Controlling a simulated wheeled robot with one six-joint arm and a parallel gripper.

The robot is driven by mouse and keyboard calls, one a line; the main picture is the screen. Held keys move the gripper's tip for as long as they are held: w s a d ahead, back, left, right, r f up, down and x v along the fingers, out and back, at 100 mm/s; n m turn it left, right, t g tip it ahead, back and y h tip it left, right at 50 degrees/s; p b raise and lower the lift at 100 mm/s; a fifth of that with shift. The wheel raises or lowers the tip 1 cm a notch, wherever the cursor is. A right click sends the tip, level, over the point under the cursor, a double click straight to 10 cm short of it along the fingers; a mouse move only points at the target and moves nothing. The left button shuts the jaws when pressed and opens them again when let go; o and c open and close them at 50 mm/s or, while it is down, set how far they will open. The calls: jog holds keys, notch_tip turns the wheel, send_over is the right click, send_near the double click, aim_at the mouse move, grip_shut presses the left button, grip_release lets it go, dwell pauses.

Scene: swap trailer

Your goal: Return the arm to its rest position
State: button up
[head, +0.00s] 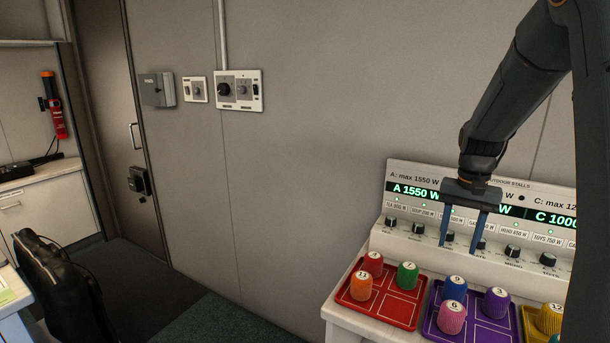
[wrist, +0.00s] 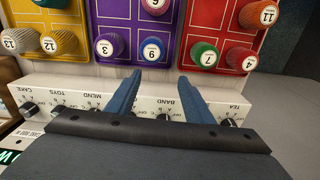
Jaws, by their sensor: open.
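My gripper (head: 462,228) hangs from my dark arm (head: 517,85) at the right of the head view, with its two blue fingers apart and nothing between them. It is in front of the row of black knobs on the white control panel (head: 385,243). In the wrist view the blue fingers of my gripper (wrist: 155,87) also stand apart, with the knob row behind and between them. I cannot tell whether a finger touches the panel. My arm is bent down over the panel.
A red tray (head: 401,311), a purple tray (head: 432,325) and a yellow tray (wrist: 83,17) hold numbered coloured pegs in front of the panel. Wall switches (head: 239,90), a grey door (head: 110,110) and a black bag or chair (head: 62,290) are to the left. The floor between looks clear.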

jog(key=s+a+f+n, duration=0.3)
jog(key=s+a, duration=0.7)
jog(key=s+a+f+n, duration=0.3)
jog(key=s+a+n, duration=0.1)
jog(key=s+a, duration=0.6)
jog(key=shift+s, duration=0.8)
jog(key=shift+f, duration=0.1)
